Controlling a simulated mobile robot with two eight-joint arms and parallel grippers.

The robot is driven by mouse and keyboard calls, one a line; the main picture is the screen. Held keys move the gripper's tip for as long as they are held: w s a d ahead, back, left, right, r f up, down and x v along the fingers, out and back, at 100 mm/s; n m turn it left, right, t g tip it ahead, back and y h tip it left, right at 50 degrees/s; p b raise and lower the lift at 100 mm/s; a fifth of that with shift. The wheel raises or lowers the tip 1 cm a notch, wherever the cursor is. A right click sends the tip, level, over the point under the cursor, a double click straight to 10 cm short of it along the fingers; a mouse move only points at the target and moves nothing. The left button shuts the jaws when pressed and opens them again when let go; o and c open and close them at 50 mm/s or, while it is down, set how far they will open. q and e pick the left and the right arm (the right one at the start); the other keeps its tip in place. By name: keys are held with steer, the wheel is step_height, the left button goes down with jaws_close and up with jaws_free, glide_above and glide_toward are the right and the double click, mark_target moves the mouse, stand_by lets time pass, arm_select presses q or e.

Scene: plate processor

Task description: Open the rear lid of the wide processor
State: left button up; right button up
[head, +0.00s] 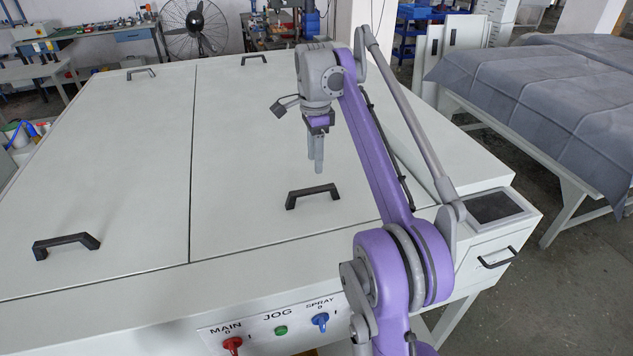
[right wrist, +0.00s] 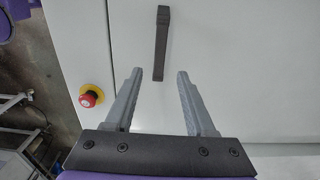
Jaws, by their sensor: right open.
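The wide processor is a broad pale cabinet with a left lid (head: 110,150) and a right lid (head: 245,130), parted by a dark seam. Black handles sit at the near left (head: 66,244), near right (head: 312,195), far left (head: 140,72) and far right (head: 254,58). My right gripper (head: 316,170) points down over the right lid, apart from the handles. In the right wrist view, its open, empty fingers (right wrist: 160,82) frame pale panel, with one black handle (right wrist: 162,45) beyond them; I cannot tell which handle. My left gripper is out of view.
A front panel (head: 280,325) carries red, green and blue controls. A red stop button (right wrist: 90,97) shows in the right wrist view. A screen (head: 494,207) sits at the right corner. A cloth-covered table (head: 540,90) stands right; a fan (head: 195,30) stands behind.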

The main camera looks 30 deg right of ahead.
mark_target(316, 189)
step_height(316, 189, down, 7)
steer(key=shift+s+d+r+b, duration=0.1)
steer(key=shift+s+r+b, duration=0.05)
steer(key=shift+b, duration=0.4)
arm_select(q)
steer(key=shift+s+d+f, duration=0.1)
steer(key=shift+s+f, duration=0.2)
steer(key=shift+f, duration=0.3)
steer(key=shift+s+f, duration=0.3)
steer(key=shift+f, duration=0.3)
arm_select(e)
steer(key=shift+f, duration=0.75)
steer(key=shift+c, duration=0.2)
jaws_close()
